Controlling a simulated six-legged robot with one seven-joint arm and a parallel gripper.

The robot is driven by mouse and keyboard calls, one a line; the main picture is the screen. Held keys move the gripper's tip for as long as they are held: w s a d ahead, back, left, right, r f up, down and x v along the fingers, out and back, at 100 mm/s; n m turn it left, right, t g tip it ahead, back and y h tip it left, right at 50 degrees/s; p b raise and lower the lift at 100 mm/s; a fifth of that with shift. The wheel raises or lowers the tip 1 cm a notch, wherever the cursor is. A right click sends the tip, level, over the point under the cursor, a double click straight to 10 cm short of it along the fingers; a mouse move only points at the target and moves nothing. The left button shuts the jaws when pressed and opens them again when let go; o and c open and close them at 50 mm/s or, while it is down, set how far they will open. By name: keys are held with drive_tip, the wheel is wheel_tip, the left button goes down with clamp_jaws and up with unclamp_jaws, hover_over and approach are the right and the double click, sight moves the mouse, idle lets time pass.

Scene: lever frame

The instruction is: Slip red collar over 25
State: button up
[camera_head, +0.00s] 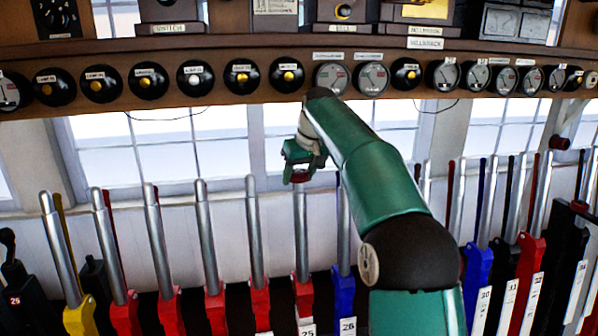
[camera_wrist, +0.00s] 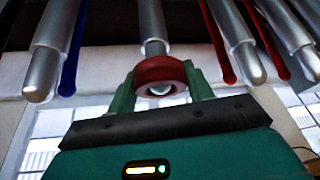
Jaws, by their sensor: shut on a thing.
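The red collar (camera_wrist: 160,70) is a thick ring held between the two green fingers of my gripper (camera_wrist: 160,86). In the head view the collar (camera_head: 300,178) shows below my gripper (camera_head: 301,168), at the top of lever 25 (camera_head: 301,235). Lever 25 is a silver handle with a red base and a "25" label. In the wrist view lever 25 (camera_wrist: 152,22) runs into the collar from behind, and its rounded tip shows in the collar's hole. How far the collar sits down over the tip is hard to tell.
Silver levers stand close on both sides; the blue-based lever 26 (camera_head: 343,290) is just to the right. A shelf of round dials (camera_head: 332,78) runs above my gripper. Windows (camera_head: 180,140) lie behind the levers.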

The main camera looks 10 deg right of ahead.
drive_tip(key=shift+s+f, duration=0.1)
drive_tip(key=shift+f, duration=0.6)
drive_tip(key=o, duration=1.2)
drive_tip(key=shift+c, duration=0.2)
drive_tip(key=v, duration=0.9)
idle(0.3)
idle(0.4)
